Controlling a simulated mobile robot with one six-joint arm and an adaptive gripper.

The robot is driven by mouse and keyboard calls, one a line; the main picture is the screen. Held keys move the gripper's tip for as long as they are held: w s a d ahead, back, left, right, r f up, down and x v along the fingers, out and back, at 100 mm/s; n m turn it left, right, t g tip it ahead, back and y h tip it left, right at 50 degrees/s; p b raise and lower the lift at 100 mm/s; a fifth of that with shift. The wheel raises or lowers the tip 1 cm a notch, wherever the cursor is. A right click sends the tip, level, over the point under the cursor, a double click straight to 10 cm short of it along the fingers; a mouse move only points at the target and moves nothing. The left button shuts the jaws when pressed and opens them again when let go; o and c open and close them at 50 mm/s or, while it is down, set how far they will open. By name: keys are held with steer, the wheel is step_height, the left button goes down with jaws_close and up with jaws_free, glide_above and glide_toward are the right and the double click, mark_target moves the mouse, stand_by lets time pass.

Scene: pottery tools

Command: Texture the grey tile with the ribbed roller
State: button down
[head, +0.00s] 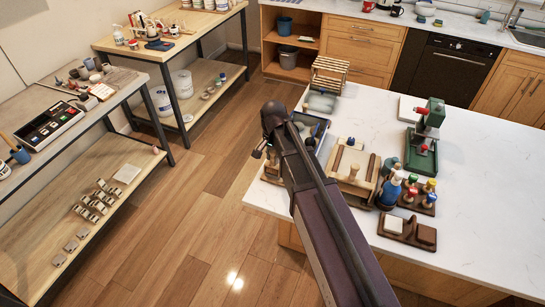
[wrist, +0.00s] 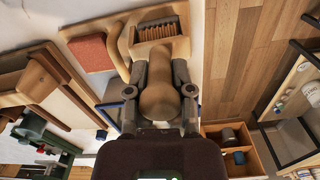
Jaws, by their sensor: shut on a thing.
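My gripper (wrist: 160,92) is shut on the wooden handle (wrist: 160,103) of what looks like the ribbed roller. Its ribbed head (wrist: 158,32), in a pale wooden frame, shows beyond the fingertips at the top of the wrist view. A reddish-brown tile or block (wrist: 92,53) lies to the left of this head, beside pale wood. I cannot tell whether the head touches anything. In the head view my gripper (head: 272,135) is over the left edge of the white worktop, and my arm hides much of what lies there. I cannot make out the grey tile for certain.
The wooden floor (head: 190,215) is clear, with shelved benches at left. The worktop's right side is bare.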

steer(key=shift+w+d, duration=0.2)
steer(key=shift+w, duration=0.4)
steer(key=shift+w+d, duration=0.2)
steer(key=shift+w, duration=0.35)
stand_by(0.8)
steer(key=shift+w+d+r, duration=0.1)
steer(key=shift+w, duration=0.25)
steer(key=shift+s, duration=0.25)
stand_by(0.4)
steer(key=shift+s, duration=0.3)
steer(key=shift+s+a, duration=0.4)
steer(key=shift+s, duration=0.35)
stand_by(0.8)
step_height(320, 180, up, 6)
steer(key=p, duration=0.6)
steer(key=shift+f, duration=0.3)
stand_by(0.6)
